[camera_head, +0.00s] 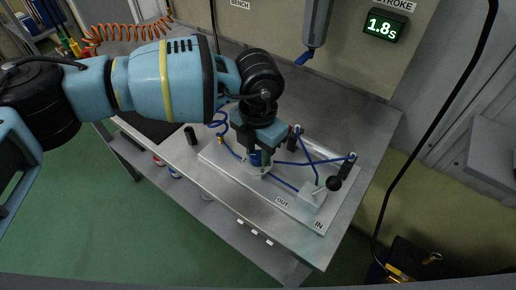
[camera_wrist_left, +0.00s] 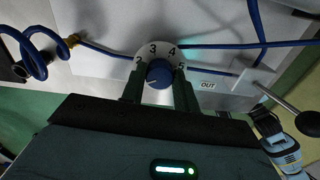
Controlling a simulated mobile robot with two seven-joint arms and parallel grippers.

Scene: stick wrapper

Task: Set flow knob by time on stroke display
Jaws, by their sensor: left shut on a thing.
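The stroke display (camera_head: 384,28) on the back wall reads 1.8s in green, under a sign reading STROKE. My left gripper (camera_head: 257,150) reaches down over the white panel, shut on the blue flow knob (camera_wrist_left: 159,73). In the left wrist view, the left gripper's two dark fingers (camera_wrist_left: 159,88) stand on either side of the knob. The knob sits on a grey dial (camera_wrist_left: 153,49) with 2, 3, 4 and 5 legible around it. I cannot tell exactly which number the knob points to. My right gripper cannot be made out.
The white panel (camera_head: 219,155) lies on a grey bench (camera_head: 365,125). It carries blue hoses, OUT and IN labels, and a lever with a black ball (camera_head: 334,184) to the right. A grey cylinder (camera_head: 317,25) hangs above. A black cable runs down the right side.

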